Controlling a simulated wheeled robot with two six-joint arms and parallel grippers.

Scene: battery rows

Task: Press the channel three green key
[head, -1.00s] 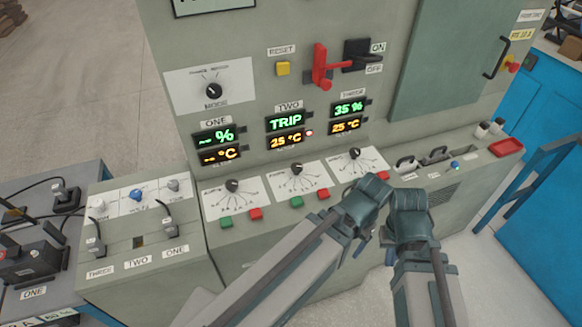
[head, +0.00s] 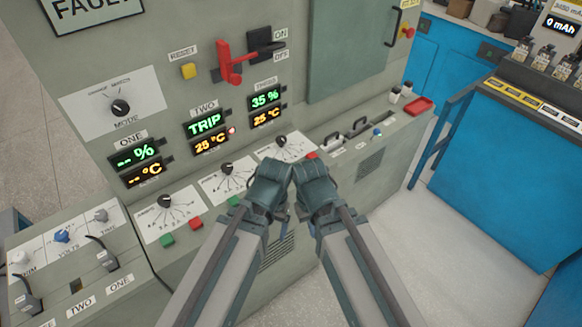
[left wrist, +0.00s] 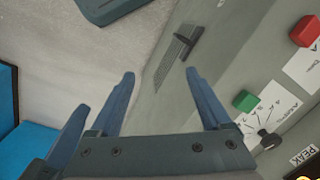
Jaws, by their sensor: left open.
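In the head view, the channel three dial panel (head: 287,146) is on the sloped desk of the grey cabinet, with its red key (head: 311,155) just above my grippers. Its green key is hidden in that view behind my left gripper (head: 268,192). The left wrist view shows a green key (left wrist: 245,100) beside a dial (left wrist: 268,141), probably channel three's, though no number is readable. My left gripper is open and empty there (left wrist: 160,77), with its fingers left of the green key and apart from it. My right gripper (head: 316,192) is close beside the left one; its fingertips are not clear.
Channel one's green key (head: 167,239) and red key (head: 196,224), and channel two's green key (head: 233,201), are left of my grippers. A red lever (head: 229,64) and lit displays (head: 205,123) are above. A blue bench (head: 500,180) stands right, across clear floor.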

